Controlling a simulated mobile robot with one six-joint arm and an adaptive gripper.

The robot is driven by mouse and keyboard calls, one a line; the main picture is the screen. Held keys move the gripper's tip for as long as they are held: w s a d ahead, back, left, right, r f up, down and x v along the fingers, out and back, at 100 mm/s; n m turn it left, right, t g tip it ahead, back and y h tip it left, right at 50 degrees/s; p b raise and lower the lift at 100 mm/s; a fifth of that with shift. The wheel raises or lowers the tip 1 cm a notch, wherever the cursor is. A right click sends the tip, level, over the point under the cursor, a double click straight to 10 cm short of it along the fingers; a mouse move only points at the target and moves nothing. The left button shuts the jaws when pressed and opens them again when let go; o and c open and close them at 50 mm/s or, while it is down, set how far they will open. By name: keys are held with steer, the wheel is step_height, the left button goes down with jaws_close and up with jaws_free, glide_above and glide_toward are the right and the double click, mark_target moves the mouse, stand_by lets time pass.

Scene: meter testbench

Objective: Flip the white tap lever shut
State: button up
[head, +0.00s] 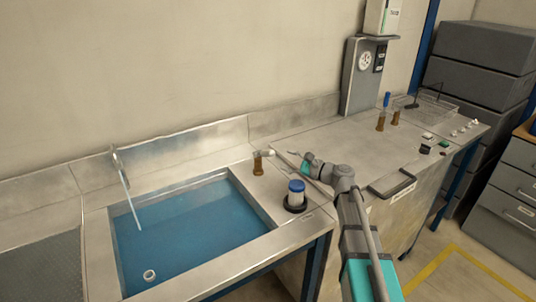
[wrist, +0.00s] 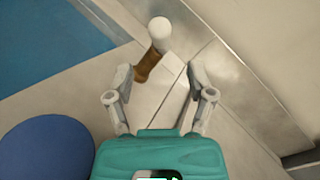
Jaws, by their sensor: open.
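The white tap lever (head: 266,153) sits on a short brown tap body (head: 257,164) on the steel deck at the sink's right back corner. In the wrist view, the lever's white rounded end (wrist: 159,32) is beyond my fingertips, with the brown body (wrist: 147,66) below it. My gripper (head: 287,158) is just right of the tap in the head view, pointing left at it. In the wrist view, my gripper (wrist: 158,76) is open and empty, its fingers apart on either side of the line to the tap. I cannot tell whether either finger touches it.
A blue-lidded jar (head: 296,190) stands close in front of my gripper; its lid (wrist: 45,150) fills the wrist view's lower left. The sink (head: 100,240) holds blue water. A blue-handled brown fitting (head: 383,112) stands further right. A back wall (head: 200,60) rises behind.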

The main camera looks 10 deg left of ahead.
mark_target(268, 153)
steer(key=x, duration=0.8)
jaws_close()
stand_by(0.4)
